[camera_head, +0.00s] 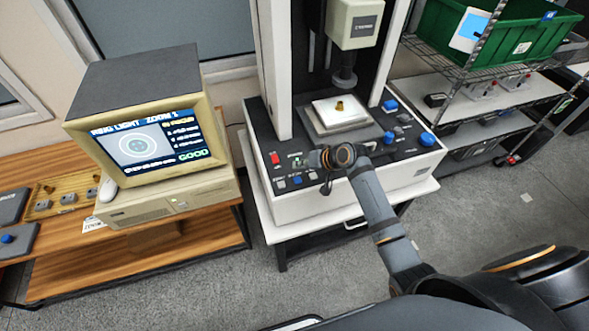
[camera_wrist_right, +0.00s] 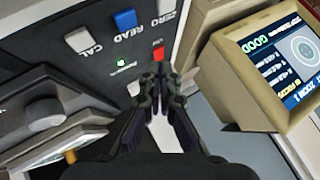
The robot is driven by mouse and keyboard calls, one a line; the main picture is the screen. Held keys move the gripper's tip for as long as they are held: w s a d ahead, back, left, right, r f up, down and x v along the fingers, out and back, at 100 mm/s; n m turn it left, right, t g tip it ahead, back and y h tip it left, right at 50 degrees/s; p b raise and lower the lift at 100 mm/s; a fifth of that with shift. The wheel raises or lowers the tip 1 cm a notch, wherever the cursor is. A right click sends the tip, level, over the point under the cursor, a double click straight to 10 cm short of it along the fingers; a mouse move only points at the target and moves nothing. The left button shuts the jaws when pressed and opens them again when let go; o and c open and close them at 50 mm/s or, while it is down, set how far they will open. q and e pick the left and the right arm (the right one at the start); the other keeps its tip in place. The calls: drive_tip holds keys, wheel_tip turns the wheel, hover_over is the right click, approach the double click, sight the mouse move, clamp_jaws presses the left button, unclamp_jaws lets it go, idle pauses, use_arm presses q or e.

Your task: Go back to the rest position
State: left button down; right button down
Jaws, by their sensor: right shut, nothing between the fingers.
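My right gripper (camera_head: 304,161) is over the front left of the measuring machine's dark control panel (camera_head: 352,167). Its fingers are shut and empty. In the right wrist view the fingertips (camera_wrist_right: 160,72) appear just below the red switch (camera_wrist_right: 158,54) in the picture; whether they touch the panel I cannot tell. My right arm reaches in from the lower right. My left gripper is not in view.
A monitor (camera_head: 148,146) reading GOOD stands on a wooden table to the left. A small brass part (camera_head: 339,106) sits on the machine's white plate (camera_head: 352,116) under the probe head (camera_head: 352,25). A wire shelf with a green crate (camera_head: 487,40) stands at right. Grey floor lies in front.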

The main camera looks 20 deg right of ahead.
drive_tip(key=shift+s+f, duration=0.2)
drive_tip(key=shift+s, duration=0.15)
drive_tip(key=s+d+r+n+g+h, duration=0.1)
drive_tip(key=s+d+g+h, duration=0.15)
drive_tip(key=s, duration=1.05)
drive_tip(key=s+d+n+g+h, duration=0.1)
drive_tip(key=s+d+h, duration=0.3)
drive_tip(key=s, duration=0.8)
drive_tip(key=s+d+f+g+b, duration=0.1)
drive_tip(key=s+f+b, duration=0.15)
drive_tip(key=f, duration=1.35)
drive_tip(key=s+d+f+g+b, duration=0.1)
drive_tip(key=d+f+b, duration=0.15)
drive_tip(key=f, duration=1.35)
drive_tip(key=s+f+b, duration=0.4)
drive_tip(key=s+f, duration=1.4)
drive_tip(key=f, duration=0.1)
drive_tip(key=shift+d+f, duration=0.2)
drive_tip(key=shift+d, duration=0.05)
